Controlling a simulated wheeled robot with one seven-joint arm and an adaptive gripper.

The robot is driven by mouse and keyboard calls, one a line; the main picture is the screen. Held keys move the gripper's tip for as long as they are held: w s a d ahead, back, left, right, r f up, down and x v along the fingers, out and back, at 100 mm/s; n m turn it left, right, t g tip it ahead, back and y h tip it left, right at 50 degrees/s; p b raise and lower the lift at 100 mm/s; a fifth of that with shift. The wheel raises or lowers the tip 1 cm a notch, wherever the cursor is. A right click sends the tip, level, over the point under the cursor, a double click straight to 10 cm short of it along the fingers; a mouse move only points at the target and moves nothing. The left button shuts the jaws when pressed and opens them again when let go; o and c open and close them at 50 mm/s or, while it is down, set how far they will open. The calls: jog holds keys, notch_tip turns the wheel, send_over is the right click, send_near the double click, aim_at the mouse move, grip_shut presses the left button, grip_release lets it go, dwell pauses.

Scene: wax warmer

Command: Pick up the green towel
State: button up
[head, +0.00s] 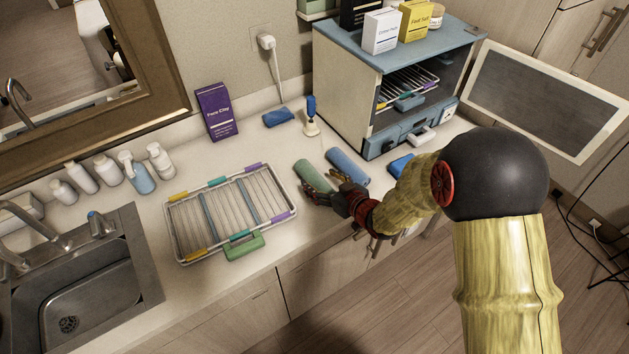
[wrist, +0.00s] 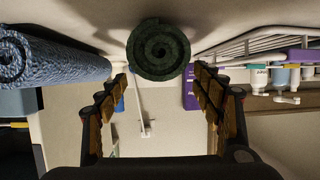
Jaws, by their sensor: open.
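The green towel (head: 312,175) is a roll lying on the counter, between the wire rack and a rolled blue towel (head: 347,166). In the wrist view the green towel (wrist: 158,50) shows end-on as a dark spiral. My gripper (head: 318,190) is at the near end of the green towel, low over the counter. Its fingers are spread and empty. In the wrist view my gripper (wrist: 160,85) has one finger at each side, with the towel's end centred ahead between them. The fingertips' exact distance from the towel cannot be told.
The wire rack (head: 185,256) with coloured clips lies left of the towel. The blue towel (wrist: 50,60) is close beside my gripper in the wrist view. A blue-topped warmer cabinet (head: 350,95) with its door open stands behind right. The sink (head: 75,290) is far left.

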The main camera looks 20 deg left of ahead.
aim_at(314, 177)
jog(key=x, duration=0.4)
jog(key=shift+a+f+b, duration=0.1)
jog(key=shift+f+b, duration=0.1)
jog(key=shift+b, duration=0.15)
jog(key=shift+c, duration=1.1)
jog(key=c, duration=1.1)
jog(key=shift+r, duration=0.1)
